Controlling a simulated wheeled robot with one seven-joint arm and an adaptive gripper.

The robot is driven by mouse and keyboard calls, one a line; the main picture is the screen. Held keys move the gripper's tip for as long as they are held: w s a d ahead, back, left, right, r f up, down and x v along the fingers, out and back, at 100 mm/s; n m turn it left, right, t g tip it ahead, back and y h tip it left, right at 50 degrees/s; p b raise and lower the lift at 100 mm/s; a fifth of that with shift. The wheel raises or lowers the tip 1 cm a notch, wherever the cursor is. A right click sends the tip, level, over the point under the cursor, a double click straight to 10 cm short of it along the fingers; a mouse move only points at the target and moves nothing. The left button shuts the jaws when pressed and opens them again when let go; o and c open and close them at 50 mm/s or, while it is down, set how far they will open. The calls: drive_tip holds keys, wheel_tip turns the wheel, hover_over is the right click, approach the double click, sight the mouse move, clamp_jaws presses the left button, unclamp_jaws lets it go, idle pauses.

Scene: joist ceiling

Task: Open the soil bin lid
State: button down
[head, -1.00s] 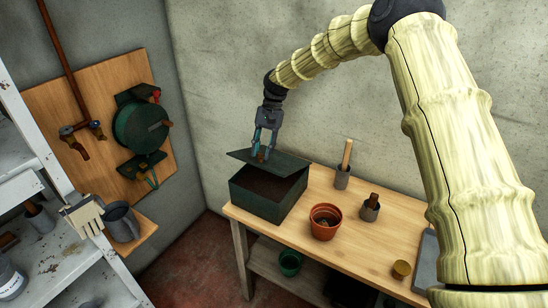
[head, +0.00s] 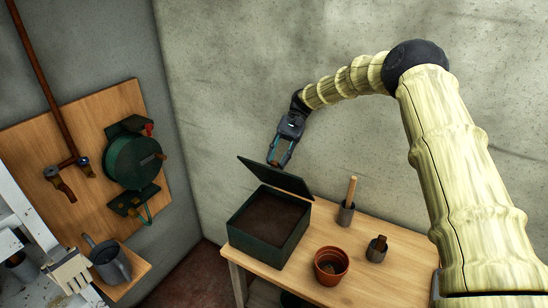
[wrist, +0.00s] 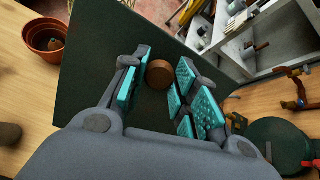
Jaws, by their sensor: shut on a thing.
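The dark green soil bin (head: 262,251) stands at the left end of the wooden table, with brown soil (head: 272,213) inside. Its flat dark green lid (head: 262,170) is raised and tilted up along the back, leaving the top of the bin open. My gripper (head: 278,158) is over the lid's upper side. In the wrist view, the brown round knob (wrist: 159,74) on the lid sits between the teal finger pads of my gripper (wrist: 155,82), which is shut on it.
A terracotta pot (head: 331,266), a grey holder with a wooden handle (head: 346,213) and a small grey pot (head: 377,250) stand right of the bin. A wall board with a green hose reel (head: 133,162) and a shelf with a watering can (head: 109,262) are at left. The concrete wall is close behind.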

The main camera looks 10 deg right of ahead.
idle(0.3)
drive_tip(key=c, duration=1.1)
unclamp_jaws()
drive_tip(key=shift+w+d, duration=0.1)
wheel_tip(320, 180, up, 10)
